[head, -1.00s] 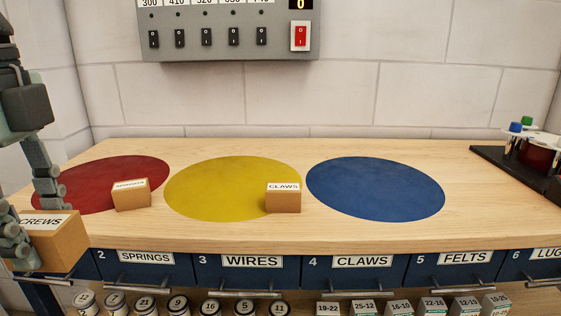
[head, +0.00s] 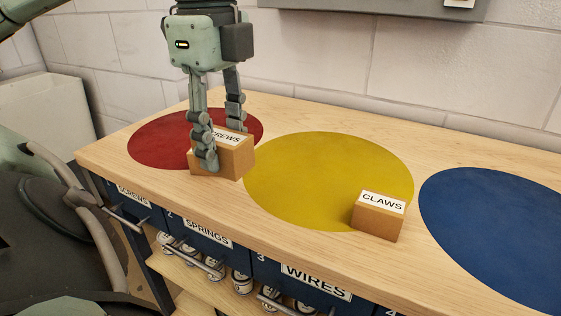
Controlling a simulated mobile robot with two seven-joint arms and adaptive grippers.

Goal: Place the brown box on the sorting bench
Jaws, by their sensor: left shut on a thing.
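The box is at the front right edge of the red disc, left of the yellow disc. I cannot tell whether its underside touches the wooden sorting bench (head: 300,108). A finger covers the left part of the label. Another brown box, labelled CLAWS (head: 377,219), sits on the front right edge of the yellow disc, apart from the gripper. My right gripper is out of view.
A red disc (head: 160,144), a yellow disc (head: 320,165) and a blue disc (head: 490,225) mark the bench top. Labelled drawers (head: 205,232) run under the front edge, with cans (head: 242,282) on a shelf below. A grey panel (head: 390,8) hangs on the wall behind.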

